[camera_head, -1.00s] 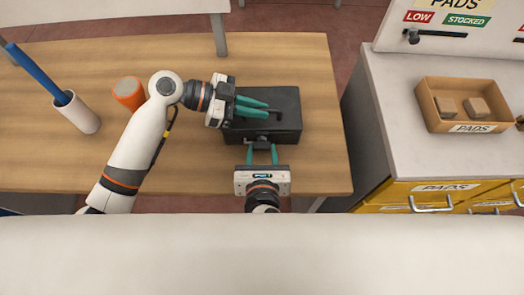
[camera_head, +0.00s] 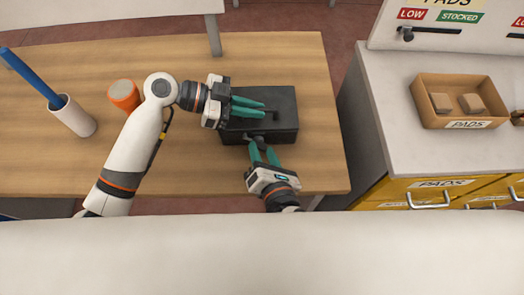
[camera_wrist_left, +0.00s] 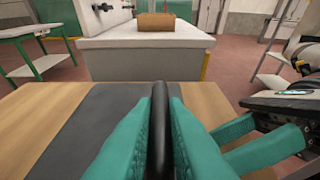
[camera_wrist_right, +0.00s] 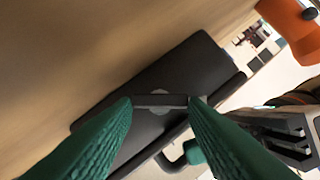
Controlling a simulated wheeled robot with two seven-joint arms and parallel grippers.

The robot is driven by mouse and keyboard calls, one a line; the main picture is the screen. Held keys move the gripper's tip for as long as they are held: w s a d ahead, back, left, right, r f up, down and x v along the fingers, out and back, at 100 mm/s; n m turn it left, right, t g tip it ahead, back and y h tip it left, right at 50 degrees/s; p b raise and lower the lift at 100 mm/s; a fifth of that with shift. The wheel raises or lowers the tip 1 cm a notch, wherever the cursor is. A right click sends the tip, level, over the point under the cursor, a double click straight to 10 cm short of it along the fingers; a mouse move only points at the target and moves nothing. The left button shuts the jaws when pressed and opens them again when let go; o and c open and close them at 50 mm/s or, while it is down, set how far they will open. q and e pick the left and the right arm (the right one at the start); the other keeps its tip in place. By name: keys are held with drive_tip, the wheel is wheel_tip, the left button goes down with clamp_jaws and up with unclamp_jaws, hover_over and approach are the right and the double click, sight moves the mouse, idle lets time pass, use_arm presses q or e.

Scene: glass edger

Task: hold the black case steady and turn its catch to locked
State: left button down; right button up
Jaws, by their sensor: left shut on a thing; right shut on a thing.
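The black case (camera_head: 285,105) lies flat on the wooden table, its catch side facing me. My left gripper (camera_head: 262,108) is shut on the case's black handle (camera_wrist_left: 160,115), with one teal finger on each side of the bar. My right gripper (camera_head: 260,149) is at the case's near side, shut on the catch (camera_wrist_right: 160,101). In the right wrist view the catch is a dark bar between the fingertips, over a grey round plate. The case looks slanted in that view. The fingers hide the catch's ends, and I see no lock marks.
A white cup (camera_head: 74,115) with a blue rod and an orange cylinder (camera_head: 124,95) stand on the left of the table (camera_head: 310,60). A grey-topped cabinet (camera_head: 400,80) on the right holds a cardboard box (camera_head: 427,112) with pads. The table right of the case is clear.

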drive_tip(key=shift+d+m+y, duration=0.1)
drive_tip(key=shift+m+y, duration=0.2)
drive_tip(key=shift+m, duration=0.1)
drive_tip(key=shift+f, duration=0.1)
drive_tip(key=o, duration=1)
drive_tip(key=shift+s, duration=0.1)
drive_tip(key=v, duration=1.2)
drive_tip(key=shift+d+f, duration=0.1)
